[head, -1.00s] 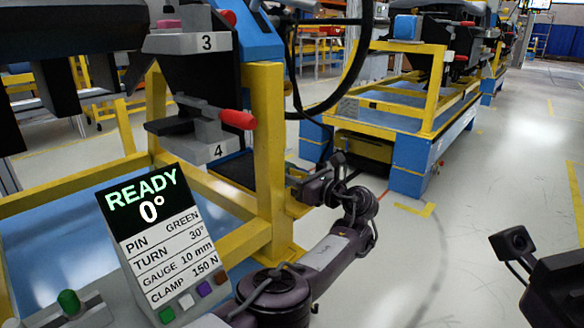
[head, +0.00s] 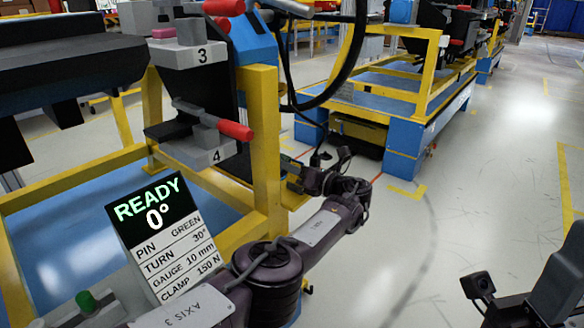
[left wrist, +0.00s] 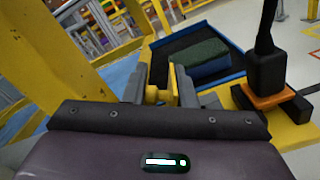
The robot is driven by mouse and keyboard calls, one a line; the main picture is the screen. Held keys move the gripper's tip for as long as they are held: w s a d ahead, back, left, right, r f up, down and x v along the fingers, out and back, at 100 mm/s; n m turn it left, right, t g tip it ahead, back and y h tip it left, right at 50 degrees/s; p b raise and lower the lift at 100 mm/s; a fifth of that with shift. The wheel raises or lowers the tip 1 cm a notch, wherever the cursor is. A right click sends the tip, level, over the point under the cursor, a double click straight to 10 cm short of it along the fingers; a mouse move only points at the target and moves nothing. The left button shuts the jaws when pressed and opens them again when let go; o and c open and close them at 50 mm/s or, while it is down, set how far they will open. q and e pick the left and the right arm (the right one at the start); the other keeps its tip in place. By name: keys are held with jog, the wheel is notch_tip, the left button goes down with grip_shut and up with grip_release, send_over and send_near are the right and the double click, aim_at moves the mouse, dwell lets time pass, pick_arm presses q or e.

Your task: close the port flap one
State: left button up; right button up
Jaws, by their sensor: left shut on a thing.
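My left gripper (head: 302,180) is beside the yellow frame post, partly hidden behind its own wrist in the head view. In the left wrist view its two grey fingers (left wrist: 159,88) are shut on a small yellow piece (left wrist: 157,96). I cannot tell whether this piece belongs to port flap one; no flap labelled one can be made out. My right wrist's dark parts (head: 540,295) show at the lower right of the head view, its fingers not clear.
The yellow frame (head: 265,150) carries clamps marked 3 (head: 200,55) and 4 (head: 212,155) with red handles. A READY 0° panel (head: 160,235) stands in front. Floor at right is clear.

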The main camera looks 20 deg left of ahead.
pick_arm(q)
jog(key=shift+f, duration=0.1)
dwell(0.3)
jog(key=o, duration=0.9)
jog(key=shift+d, duration=0.1)
jog(key=shift+s+d, duration=0.1)
jog(key=shift+d, duration=0.2)
jog(key=p+v, duration=0.2)
jog(key=v, duration=0.5)
